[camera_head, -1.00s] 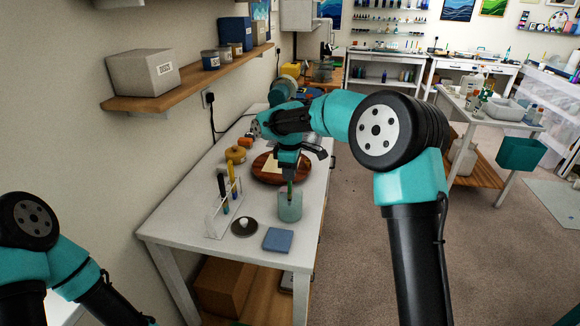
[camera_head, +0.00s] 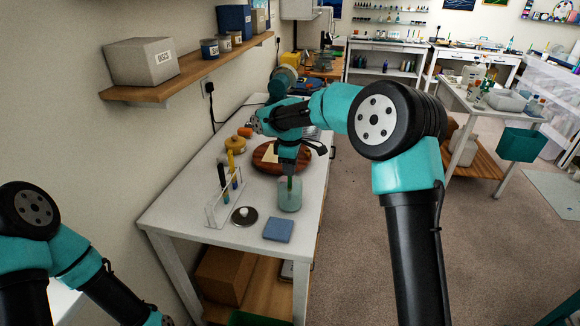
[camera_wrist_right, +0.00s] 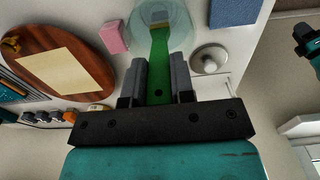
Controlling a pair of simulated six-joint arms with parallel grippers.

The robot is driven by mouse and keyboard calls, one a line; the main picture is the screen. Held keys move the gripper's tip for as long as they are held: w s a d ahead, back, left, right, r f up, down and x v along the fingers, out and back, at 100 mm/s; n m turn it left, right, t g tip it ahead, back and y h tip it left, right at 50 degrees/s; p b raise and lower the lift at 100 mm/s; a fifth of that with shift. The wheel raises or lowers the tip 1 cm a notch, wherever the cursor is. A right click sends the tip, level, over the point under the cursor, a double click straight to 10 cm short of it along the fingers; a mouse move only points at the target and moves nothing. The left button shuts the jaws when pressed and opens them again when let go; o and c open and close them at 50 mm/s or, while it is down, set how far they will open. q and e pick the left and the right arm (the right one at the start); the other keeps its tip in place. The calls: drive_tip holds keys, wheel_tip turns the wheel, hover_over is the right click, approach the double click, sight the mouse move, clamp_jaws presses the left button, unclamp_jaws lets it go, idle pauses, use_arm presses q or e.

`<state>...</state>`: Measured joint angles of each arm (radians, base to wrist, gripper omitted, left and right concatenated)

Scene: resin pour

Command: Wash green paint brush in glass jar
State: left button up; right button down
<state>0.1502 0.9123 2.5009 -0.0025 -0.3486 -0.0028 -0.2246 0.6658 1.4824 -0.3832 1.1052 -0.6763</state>
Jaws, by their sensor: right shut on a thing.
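The green paint brush (camera_wrist_right: 159,62) stands upright in my right gripper (camera_head: 289,173), which is shut on its handle. Its lower end is inside the glass jar (camera_head: 290,196), a pale greenish clear vessel on the white table. The jar also shows in the right wrist view (camera_wrist_right: 178,38), around the brush's far end. The bristles are hard to make out through the glass. My left arm is at the lower left of the head view, with its gripper outside the frame. A teal and black part, likely that gripper, shows small at the right wrist view's edge; its jaws are unclear.
A round dark lid with a pale knob (camera_head: 244,216) and a blue sponge (camera_head: 278,230) lie in front of the jar. A clear rack (camera_head: 223,205) with upright tools stands left. A wooden board (camera_head: 268,158) with paper lies behind, and a pink block (camera_wrist_right: 114,37) near the jar.

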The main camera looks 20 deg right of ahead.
drive_tip(key=shift+f, duration=0.35)
idle(0.3)
drive_tip(key=shift+d, duration=0.1)
drive_tip(key=shift+s+d+r, duration=0.1)
drive_tip(key=shift+s+d, duration=0.2)
drive_tip(key=shift+d, duration=0.2)
drive_tip(key=shift+w+a, duration=0.3)
drive_tip(key=shift+w, duration=0.6)
drive_tip(key=shift+a, duration=0.15)
drive_tip(key=shift+s+a, duration=0.35)
drive_tip(key=shift+a, duration=0.4)
drive_tip(key=shift+f, duration=0.2)
